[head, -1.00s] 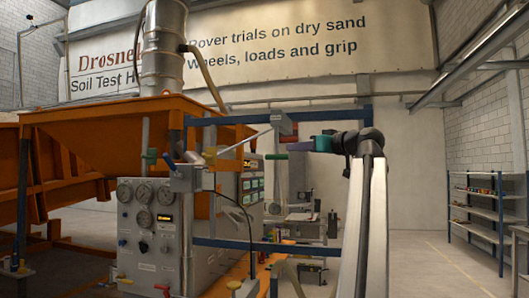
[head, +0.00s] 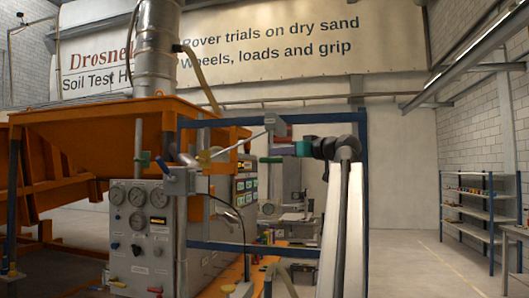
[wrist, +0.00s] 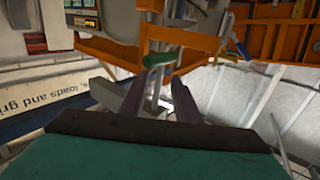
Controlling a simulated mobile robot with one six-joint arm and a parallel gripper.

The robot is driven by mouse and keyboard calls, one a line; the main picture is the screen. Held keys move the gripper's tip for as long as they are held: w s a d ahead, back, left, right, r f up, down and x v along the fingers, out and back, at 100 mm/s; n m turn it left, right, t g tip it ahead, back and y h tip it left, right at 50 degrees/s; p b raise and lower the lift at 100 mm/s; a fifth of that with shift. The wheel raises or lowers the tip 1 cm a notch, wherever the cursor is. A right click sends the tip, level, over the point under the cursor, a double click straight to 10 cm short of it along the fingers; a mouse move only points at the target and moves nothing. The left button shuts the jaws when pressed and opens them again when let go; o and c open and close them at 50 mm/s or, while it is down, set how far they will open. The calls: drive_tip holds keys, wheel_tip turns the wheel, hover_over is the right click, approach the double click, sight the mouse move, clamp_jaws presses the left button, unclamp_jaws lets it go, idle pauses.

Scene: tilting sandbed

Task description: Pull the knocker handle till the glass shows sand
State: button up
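A green handle (head: 272,160), apparently the knocker handle, shows just left of my gripper in the head view. In the wrist view the green handle (wrist: 160,59) lies crosswise just beyond the fingertips. My gripper (head: 283,150) reaches left from its teal wrist. In the wrist view my gripper (wrist: 160,88) has its two dark purple fingers apart with nothing held between them. The handle looks a little ahead of the fingers; contact cannot be told. I cannot pick out the glass or any sand in it.
An orange hopper (head: 90,115) stands at the left, above a grey gauge panel (head: 140,225). A blue frame (head: 363,180) surrounds the area around my gripper. A diagonal grey rod (head: 238,145) lies close by.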

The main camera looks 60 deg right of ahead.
drive_tip(key=p+x, duration=0.3)
drive_tip(key=x, duration=0.6)
drive_tip(key=shift+w, duration=0.3)
drive_tip(key=shift+d, duration=0.1)
clamp_jaws()
